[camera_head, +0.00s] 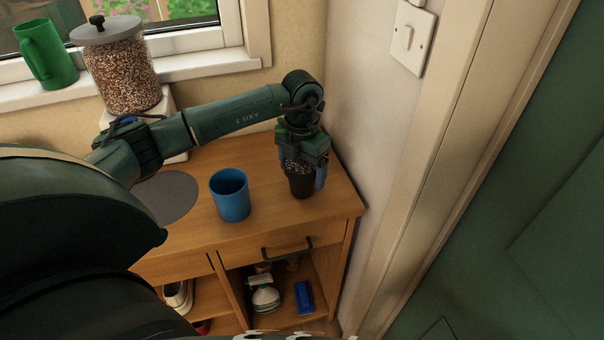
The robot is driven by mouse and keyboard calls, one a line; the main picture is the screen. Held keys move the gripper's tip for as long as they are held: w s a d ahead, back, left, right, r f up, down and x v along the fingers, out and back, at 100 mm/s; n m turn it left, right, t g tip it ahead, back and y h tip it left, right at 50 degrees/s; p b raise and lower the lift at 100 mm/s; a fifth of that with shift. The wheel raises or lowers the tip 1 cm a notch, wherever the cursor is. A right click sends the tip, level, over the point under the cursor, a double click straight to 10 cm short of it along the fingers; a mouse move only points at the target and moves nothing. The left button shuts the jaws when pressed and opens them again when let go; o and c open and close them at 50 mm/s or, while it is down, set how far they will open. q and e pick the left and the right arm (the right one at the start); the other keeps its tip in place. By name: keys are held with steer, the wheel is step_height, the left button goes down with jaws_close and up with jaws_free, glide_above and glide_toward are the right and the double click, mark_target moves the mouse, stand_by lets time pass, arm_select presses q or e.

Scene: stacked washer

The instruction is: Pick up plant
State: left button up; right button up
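The plant is in a small dark pot (301,185) with speckled, gravel-like soil at its top. It stands upright on or just above the wooden cabinet top, near its right end; I cannot tell if its base touches. My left gripper (304,164) comes down over the pot from above. One bluish finger reaches down along the pot's right side, and the other side of the gripper is near the left rim. The gripper hides most of the plant's greenery. Whether the fingers press on the pot is unclear. My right gripper is not in view.
A blue cup (230,196) stands left of the pot on the wooden cabinet (270,224). A grey round mat (168,197) lies further left. A filled jar (122,72) and green mug (46,54) are by the window. A wall with a switch (407,38) bounds the right.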

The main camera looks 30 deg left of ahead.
arm_select(q)
steer(key=c, duration=0.8)
